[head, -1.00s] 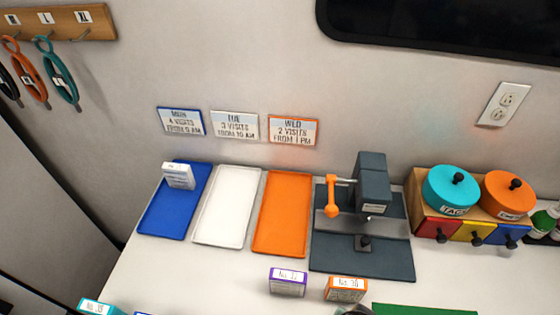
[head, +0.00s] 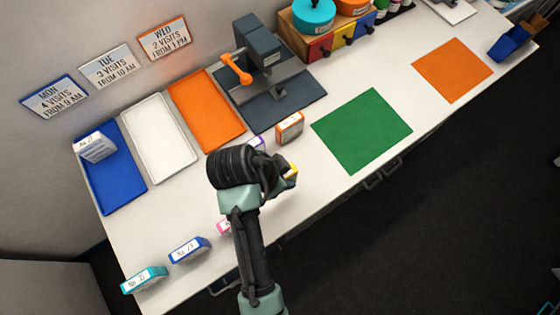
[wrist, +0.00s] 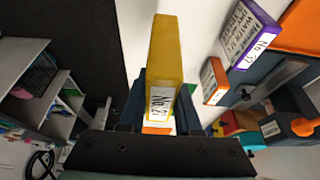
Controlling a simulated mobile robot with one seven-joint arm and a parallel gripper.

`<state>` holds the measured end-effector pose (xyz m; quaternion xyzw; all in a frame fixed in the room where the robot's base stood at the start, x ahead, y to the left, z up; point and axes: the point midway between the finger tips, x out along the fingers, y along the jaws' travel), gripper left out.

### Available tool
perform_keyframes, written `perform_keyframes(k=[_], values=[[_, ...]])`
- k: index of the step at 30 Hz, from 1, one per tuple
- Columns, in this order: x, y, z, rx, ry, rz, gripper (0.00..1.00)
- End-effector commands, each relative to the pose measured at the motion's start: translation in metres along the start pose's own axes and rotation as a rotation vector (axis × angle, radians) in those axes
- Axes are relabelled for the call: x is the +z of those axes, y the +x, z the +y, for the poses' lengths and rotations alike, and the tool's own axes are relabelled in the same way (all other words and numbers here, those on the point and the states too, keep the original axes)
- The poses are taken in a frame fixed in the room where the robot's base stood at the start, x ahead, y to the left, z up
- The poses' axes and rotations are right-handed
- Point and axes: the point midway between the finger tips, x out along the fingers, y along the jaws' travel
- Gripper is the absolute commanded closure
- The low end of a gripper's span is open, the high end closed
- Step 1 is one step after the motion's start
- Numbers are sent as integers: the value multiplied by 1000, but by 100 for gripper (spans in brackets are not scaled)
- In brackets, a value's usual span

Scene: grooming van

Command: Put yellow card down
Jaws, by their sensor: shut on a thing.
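The yellow card (wrist: 166,55) is a thick, box-like piece with a white label that seems to read "No. 21". My gripper (wrist: 160,100) is shut on it in the wrist view, with dark fingers around its lower part. In the head view my gripper (head: 283,172) is over the front part of the white counter, and only a small yellow corner of the card (head: 291,174) shows past it. The rest of the card is hidden by my wrist. I cannot tell whether the card touches the counter.
An orange-edged card (head: 290,127) and a mostly hidden purple one stand behind my gripper. Pink, blue (head: 190,250) and teal (head: 144,279) cards stand at front left. Blue, white (head: 160,137) and orange trays line the wall. A green mat (head: 362,131) lies empty at right.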

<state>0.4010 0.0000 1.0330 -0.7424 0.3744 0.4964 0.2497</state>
Motion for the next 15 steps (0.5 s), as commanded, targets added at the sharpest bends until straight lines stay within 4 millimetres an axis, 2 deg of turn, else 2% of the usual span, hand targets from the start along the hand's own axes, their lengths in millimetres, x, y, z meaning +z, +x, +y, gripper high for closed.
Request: perform_keyframes(k=[6, 15], values=[[15, 35, 2, 9, 6, -2, 100], [28, 64, 2, 6, 5, -3, 100]])
